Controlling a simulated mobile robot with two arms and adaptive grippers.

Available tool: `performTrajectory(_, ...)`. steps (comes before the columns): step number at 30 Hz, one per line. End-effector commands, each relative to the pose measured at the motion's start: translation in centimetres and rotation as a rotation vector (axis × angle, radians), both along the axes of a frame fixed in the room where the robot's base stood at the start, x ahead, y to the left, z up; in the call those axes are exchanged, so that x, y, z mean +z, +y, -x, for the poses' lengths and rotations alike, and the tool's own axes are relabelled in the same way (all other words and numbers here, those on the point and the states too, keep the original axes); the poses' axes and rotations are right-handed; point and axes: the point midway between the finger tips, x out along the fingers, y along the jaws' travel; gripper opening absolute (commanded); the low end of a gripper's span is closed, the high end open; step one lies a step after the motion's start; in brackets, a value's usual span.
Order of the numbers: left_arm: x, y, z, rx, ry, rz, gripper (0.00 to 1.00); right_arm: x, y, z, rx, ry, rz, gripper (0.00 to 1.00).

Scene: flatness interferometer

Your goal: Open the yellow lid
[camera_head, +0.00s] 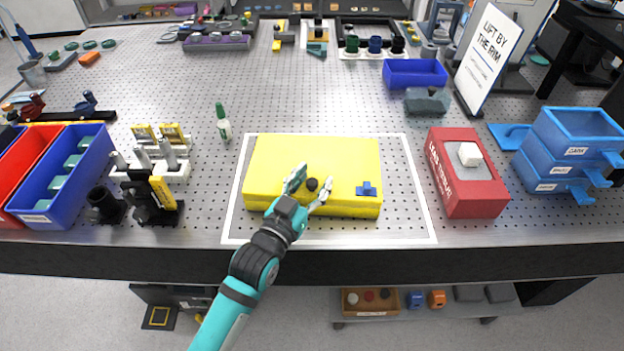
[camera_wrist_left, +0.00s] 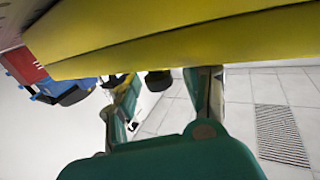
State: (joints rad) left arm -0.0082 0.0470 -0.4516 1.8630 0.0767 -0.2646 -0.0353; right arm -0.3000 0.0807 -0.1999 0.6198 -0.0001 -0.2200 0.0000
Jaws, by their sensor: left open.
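The yellow box with its yellow lid (camera_head: 315,155) sits inside a white rectangular outline on the perforated table, and the lid looks closed. In the left wrist view, a yellow edge (camera_wrist_left: 180,42) spans the top above my open fingers. My right gripper is not in view.
A red box (camera_head: 465,185) with a white block on top stands right of the outline. Blue stacked bins (camera_head: 570,150) are farther right. A sign (camera_head: 488,55) stands behind right.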

Motion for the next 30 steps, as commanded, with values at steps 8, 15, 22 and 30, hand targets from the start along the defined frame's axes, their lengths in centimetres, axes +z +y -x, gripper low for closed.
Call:
performTrajectory(8,0.01,0.03,0.02,0.000,0.000,0.000,0.21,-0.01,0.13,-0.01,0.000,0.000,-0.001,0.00)
performTrajectory(15,0.02,0.04,0.04,0.000,0.000,0.000,0.00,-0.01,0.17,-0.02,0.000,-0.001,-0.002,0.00)
performTrajectory(22,-0.01,0.05,0.04,0.000,0.000,0.000,0.00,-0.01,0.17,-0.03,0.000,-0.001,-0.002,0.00)
performTrajectory(30,-0.02,0.08,0.04,0.001,0.000,0.000,0.00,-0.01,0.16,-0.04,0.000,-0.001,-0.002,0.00)
